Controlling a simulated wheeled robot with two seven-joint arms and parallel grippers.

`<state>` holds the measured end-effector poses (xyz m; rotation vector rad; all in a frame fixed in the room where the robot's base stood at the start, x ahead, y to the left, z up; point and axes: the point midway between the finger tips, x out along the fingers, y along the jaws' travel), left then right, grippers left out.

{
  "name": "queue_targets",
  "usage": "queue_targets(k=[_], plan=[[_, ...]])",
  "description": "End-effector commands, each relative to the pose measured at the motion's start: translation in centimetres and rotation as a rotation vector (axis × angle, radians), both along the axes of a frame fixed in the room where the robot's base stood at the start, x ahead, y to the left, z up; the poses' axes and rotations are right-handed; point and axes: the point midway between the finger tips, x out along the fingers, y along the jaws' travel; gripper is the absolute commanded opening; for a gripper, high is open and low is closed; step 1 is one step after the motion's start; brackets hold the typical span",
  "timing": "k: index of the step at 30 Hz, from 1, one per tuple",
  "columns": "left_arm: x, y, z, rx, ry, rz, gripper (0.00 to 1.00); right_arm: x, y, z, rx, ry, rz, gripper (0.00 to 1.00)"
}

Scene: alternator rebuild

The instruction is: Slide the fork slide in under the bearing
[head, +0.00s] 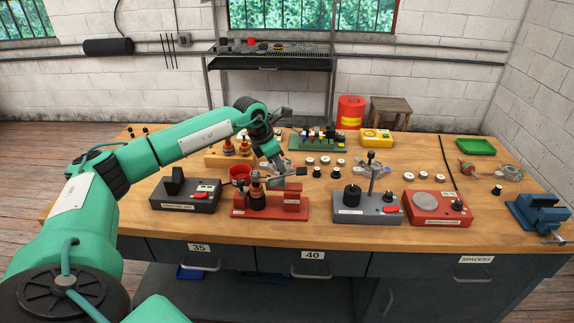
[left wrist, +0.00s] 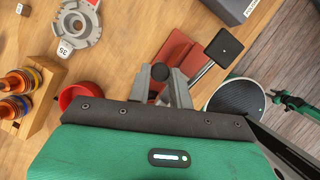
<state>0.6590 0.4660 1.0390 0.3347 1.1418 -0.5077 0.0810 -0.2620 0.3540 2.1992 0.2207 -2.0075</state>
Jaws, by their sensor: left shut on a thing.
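My left gripper (head: 270,170) is above the red fixture (head: 285,213) on the bench, close to the upright rotor (head: 257,200) standing in it. It is shut on what looks like the fork slide (head: 292,173), a metal bar with a dark square block at its end. In the left wrist view the block (left wrist: 224,47) sticks out to the upper right of the fingers (left wrist: 168,88). A dark round knob (left wrist: 160,72) shows by the fingertips, probably the shaft top. The bearing and the slide's fork end are hidden by the gripper. My right gripper is out of view.
A red bowl (head: 239,173) stands just behind the fixture. A dark grey fixture (head: 187,200) is to the left and a grey press (head: 366,208) with a post to the right. A wooden rack (left wrist: 35,110) with copper-coloured parts is behind. Small white-topped parts lie behind the press.

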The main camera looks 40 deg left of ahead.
Motion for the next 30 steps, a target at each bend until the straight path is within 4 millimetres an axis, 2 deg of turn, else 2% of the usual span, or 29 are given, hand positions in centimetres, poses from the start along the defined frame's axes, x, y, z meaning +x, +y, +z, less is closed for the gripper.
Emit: queue_targets(k=[5, 6, 7, 16, 20, 23, 30], plan=[[0.0, 0.4, 0.0, 0.006, 0.002, 0.006, 0.00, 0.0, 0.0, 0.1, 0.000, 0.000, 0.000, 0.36], [0.0, 0.4, 0.0, 0.007, 0.003, 0.006, 0.25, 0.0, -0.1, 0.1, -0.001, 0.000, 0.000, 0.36], [0.0, 0.4, 0.0, 0.007, 0.003, 0.006, 0.30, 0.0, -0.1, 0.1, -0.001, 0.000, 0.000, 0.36], [0.0, 0.3, 0.1, 0.004, 0.002, 0.004, 0.30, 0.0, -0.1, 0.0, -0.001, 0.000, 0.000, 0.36], [-0.3, 0.5, 0.9, 0.004, 0.000, 0.005, 0.30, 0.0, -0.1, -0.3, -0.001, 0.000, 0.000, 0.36], [-0.9, 0.9, 2.4, 0.004, -0.002, 0.005, 0.30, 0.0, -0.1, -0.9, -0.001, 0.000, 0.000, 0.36], [-2.7, 2.2, 7.5, 0.004, -0.003, 0.005, 0.30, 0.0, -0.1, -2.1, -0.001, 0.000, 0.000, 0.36]])
